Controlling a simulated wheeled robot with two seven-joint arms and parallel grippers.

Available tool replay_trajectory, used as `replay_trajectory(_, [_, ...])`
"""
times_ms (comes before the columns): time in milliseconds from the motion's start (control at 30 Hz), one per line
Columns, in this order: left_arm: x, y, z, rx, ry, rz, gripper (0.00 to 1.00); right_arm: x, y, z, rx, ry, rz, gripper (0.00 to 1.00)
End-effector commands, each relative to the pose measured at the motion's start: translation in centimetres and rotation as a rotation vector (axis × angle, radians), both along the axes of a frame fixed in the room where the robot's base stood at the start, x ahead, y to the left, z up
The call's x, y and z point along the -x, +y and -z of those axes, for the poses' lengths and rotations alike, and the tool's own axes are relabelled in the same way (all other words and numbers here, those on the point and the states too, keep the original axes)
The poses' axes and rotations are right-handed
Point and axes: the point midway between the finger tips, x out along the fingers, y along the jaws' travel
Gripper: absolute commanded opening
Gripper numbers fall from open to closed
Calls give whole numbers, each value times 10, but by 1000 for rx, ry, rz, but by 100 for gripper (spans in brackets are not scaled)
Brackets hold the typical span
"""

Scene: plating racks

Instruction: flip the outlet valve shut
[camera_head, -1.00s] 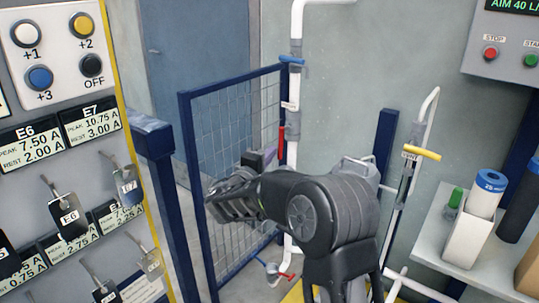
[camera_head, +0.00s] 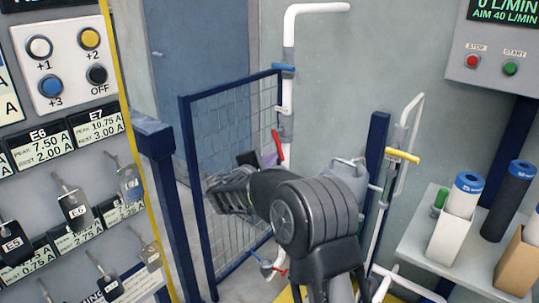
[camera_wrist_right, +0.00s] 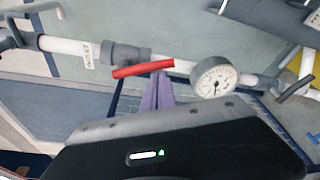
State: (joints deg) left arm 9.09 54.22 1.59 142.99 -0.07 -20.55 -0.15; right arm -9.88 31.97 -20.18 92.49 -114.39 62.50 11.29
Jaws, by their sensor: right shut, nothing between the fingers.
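A red lever (camera_head: 277,145) sits on the white vertical pipe (camera_head: 287,122); its top leans left, out of line with the pipe. My right gripper (camera_head: 267,159) is shut and empty, just below and left of the lever. Its purple fingertips (camera_wrist_right: 160,77) reach the lever's edge; I cannot tell whether they touch. My left gripper is not in view.
A round gauge (camera_wrist_right: 214,77) is beside the lever. A blue handle (camera_head: 284,68) is higher on the pipe, and a yellow handle (camera_head: 403,156) is on the right-hand pipe. A mesh gate (camera_head: 232,150) stands behind my arm. A shelf (camera_head: 411,240) holds cylinders at right.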

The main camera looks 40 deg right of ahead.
Motion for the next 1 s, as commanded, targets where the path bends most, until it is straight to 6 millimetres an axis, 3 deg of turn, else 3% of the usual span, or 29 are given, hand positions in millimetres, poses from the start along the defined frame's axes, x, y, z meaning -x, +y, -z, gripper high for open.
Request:
replay_trajectory(800, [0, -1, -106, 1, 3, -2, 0, 35, -12, -37, 225, 742, 4, 0])
replay_trajectory(1000, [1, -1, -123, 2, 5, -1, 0, 38, -13, -43, 274, 896, 4, 0])
